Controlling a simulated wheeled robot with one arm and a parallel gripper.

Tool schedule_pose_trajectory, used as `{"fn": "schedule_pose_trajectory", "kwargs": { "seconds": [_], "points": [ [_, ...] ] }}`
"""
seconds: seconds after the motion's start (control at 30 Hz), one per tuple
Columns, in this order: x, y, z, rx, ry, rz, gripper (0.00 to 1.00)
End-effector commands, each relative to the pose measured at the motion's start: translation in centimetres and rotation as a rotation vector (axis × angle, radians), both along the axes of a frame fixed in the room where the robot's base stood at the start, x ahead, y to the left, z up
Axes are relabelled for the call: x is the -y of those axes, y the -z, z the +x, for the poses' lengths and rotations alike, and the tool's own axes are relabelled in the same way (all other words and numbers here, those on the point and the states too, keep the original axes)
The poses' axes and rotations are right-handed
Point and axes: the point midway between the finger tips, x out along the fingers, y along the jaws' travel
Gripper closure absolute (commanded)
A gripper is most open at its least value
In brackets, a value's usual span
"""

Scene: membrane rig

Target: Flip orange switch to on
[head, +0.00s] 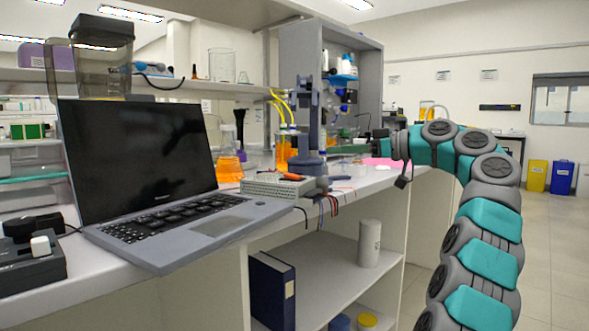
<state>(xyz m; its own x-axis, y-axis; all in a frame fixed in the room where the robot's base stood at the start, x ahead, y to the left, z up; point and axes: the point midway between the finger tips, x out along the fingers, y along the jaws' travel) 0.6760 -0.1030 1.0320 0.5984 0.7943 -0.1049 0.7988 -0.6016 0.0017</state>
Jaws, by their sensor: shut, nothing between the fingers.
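A small orange part (292,176), which looks like the orange switch, shows at the top of a pale grey perforated box (268,188) on the bench. It is too small to tell whether it is on or off. My gripper (382,146) is at the end of my teal and grey arm, right of the box and apart from it. It looks dark and small, partly merged with the clutter behind it, and holds nothing that I can see.
An open laptop (180,215) takes up the bench's left front. Orange-filled glassware (229,167) and a blue-grey stand (307,130) are beside and behind the box. Wires (325,205) hang over the bench edge. Floor (545,260) at right is clear.

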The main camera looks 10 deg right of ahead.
Motion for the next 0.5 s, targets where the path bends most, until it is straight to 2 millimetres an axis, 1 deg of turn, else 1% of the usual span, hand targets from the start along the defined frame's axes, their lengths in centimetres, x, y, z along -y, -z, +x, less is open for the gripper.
{"fn": "schedule_pose_trajectory", "kwargs": {
  "seconds": [0.17, 0.27, 0.5],
  "points": [
    [-0.5, 0.1, 0.4, -0.001, -0.001, 0.0, 1.0],
    [-1.3, 0.3, 1.1, -0.002, 0.0, 0.001, 1.0],
    [-5.0, 0.9, 3.8, -0.005, -0.003, 0.0, 1.0]
  ]
}}
